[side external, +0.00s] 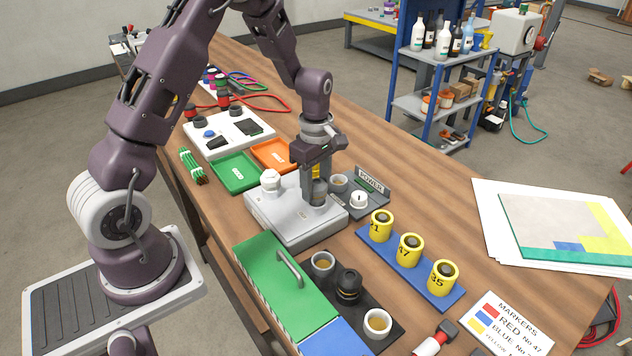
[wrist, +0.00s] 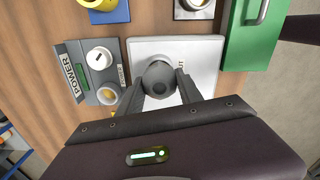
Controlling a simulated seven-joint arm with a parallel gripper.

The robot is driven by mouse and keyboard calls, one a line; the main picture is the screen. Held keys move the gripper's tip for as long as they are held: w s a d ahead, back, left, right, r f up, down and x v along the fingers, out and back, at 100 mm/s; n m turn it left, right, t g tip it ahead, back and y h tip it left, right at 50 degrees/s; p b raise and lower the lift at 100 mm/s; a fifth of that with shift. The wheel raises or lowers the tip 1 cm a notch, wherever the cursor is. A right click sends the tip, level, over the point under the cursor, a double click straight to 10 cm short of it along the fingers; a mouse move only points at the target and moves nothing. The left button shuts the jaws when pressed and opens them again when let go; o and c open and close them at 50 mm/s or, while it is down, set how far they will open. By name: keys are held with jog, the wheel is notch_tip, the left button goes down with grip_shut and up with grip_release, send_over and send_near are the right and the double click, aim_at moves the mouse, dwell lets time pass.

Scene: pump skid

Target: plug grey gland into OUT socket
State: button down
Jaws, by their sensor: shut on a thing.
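My gripper (wrist: 160,82) is shut on the grey gland (wrist: 159,78), a dark grey round piece between its two fingers in the wrist view. In the side view my gripper (side external: 314,192) points down at the right part of the pale grey pump block (side external: 268,216). The block's white top (wrist: 208,50) shows below the gland in the wrist view, with part of a label, seemingly "OUT", beside it. The OUT socket is hidden under the gland and fingers. I cannot tell whether the gland is in the socket or just above it.
A POWER box (side external: 372,187) with a white knob stands close behind the block. A white round fitting (side external: 270,179) stands on the block's left end. Yellow cylinders on a blue tray (side external: 456,299), a green lid with a handle (side external: 262,266) and a black tray (side external: 390,335) are nearby.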

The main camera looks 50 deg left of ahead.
jog(key=shift+f, duration=0.6)
jog(key=c, duration=0.7)
grip_release()
jog(key=shift+r, duration=0.15)
